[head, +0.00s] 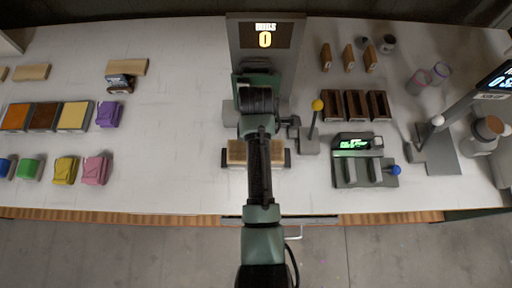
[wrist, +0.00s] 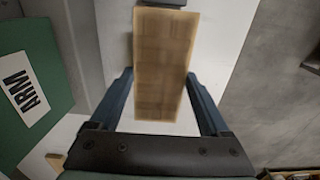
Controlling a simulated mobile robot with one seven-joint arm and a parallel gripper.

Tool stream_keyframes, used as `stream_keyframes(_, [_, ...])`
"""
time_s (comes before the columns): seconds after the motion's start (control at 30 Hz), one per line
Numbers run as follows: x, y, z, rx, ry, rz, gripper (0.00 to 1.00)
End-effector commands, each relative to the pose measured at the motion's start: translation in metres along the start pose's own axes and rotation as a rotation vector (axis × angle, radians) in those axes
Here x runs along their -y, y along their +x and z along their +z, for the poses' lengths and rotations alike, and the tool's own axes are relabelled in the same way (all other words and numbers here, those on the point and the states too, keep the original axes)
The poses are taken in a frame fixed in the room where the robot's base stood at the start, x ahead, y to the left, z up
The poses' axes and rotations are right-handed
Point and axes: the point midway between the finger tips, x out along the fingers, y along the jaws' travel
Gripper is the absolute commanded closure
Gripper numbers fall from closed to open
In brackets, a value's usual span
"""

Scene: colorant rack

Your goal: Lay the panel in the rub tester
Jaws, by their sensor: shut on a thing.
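The panel (wrist: 162,60) is a tan wooden board with a blocky grain, held lengthwise between my two fingers in the wrist view. In the head view the panel (head: 237,152) shows on both sides of my arm, which hides its middle. My gripper (wrist: 160,76) is shut on it. The rub tester (head: 265,35) is the grey stand at the back centre, with a display reading 0. My arm hides much of its lower part.
A yellow-knobbed lever (head: 316,106) and a device with a green display (head: 360,160) stand to the right. Dark wooden blocks (head: 356,103) are behind them. Colour samples and folded cloths (head: 97,168) lie at left. The white bench (head: 170,140) is clear between.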

Motion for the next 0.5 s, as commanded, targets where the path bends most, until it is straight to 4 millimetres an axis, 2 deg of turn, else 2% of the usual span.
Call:
stream_keyframes(0.17, [0.000,0.016,0.000,0.000,0.000,0.000,0.79])
stream_keyframes(0.4, [0.000,0.048,0.000,0.001,0.000,-0.001,0.79])
stream_keyframes(0.5, [0.000,0.053,0.000,0.001,0.000,0.001,0.79])
